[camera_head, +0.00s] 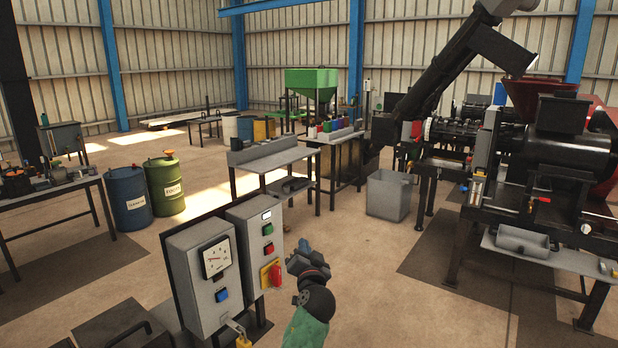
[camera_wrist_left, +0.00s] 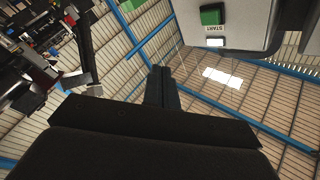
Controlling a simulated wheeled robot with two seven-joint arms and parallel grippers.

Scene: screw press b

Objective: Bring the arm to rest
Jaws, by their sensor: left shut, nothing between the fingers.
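My left gripper (camera_head: 304,246) is in the head view at the bottom middle, just right of the grey control box (camera_head: 254,246) with green and red buttons and a red switch on a yellow plate. The gripper points up and is apart from the box as far as I can see. In the left wrist view its fingers (camera_wrist_left: 161,85) are together, with nothing between them. The box's corner with its green START button (camera_wrist_left: 212,14) shows at the top of that view. My right gripper is not in view.
Blue (camera_head: 129,199) and green (camera_head: 165,185) drums stand at the left. Open floor lies right of my gripper.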

